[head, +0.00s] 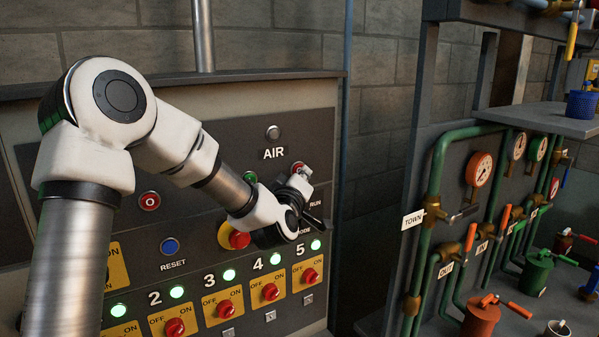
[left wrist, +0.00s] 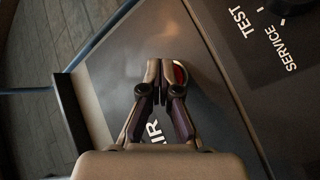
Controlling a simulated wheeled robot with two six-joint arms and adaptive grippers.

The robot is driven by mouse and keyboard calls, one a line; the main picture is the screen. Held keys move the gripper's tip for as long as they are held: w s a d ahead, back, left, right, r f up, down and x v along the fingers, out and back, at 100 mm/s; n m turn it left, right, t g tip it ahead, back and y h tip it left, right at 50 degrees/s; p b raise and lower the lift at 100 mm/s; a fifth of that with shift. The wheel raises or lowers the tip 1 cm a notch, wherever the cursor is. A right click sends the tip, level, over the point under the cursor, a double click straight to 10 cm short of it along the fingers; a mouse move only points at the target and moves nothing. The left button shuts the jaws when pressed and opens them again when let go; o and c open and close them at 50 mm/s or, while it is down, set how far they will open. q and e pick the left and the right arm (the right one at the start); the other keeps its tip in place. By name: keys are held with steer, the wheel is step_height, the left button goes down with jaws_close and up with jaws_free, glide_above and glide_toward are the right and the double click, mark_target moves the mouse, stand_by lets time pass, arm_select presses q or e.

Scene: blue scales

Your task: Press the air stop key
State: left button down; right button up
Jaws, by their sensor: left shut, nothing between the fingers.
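The AIR section of the dark control panel (head: 222,146) has a green key (head: 250,177) at its left and a red key (head: 297,166) at its right, under a grey round lamp (head: 273,132). My left gripper (head: 304,175) is shut and empty, with its fingertips in front of the red key and covering part of it. In the left wrist view, the red key (left wrist: 181,74) shows as a red sliver beside and behind the shut fingertips (left wrist: 164,68). I cannot tell whether the tips touch it. My right gripper is not in view.
Below my left wrist is a red mushroom button (head: 238,239) on yellow. A blue RESET button (head: 170,246) and another red button (head: 149,201) sit left. Several red rotary switches (head: 271,291) line the bottom. A pipe rack with gauges (head: 480,169) stands right.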

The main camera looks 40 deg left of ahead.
arm_select(q)
steer(key=shift+s+d, duration=0.25)
steer(key=shift+d, duration=0.35)
steer(key=d, duration=0.1)
steer(key=s+d+b, duration=0.1)
steer(key=d, duration=0.1)
steer(key=s+d+b, duration=0.1)
steer(key=shift+d, duration=0.3)
steer(key=shift+a, duration=0.1)
steer(key=shift+f, duration=0.1)
stand_by(0.4)
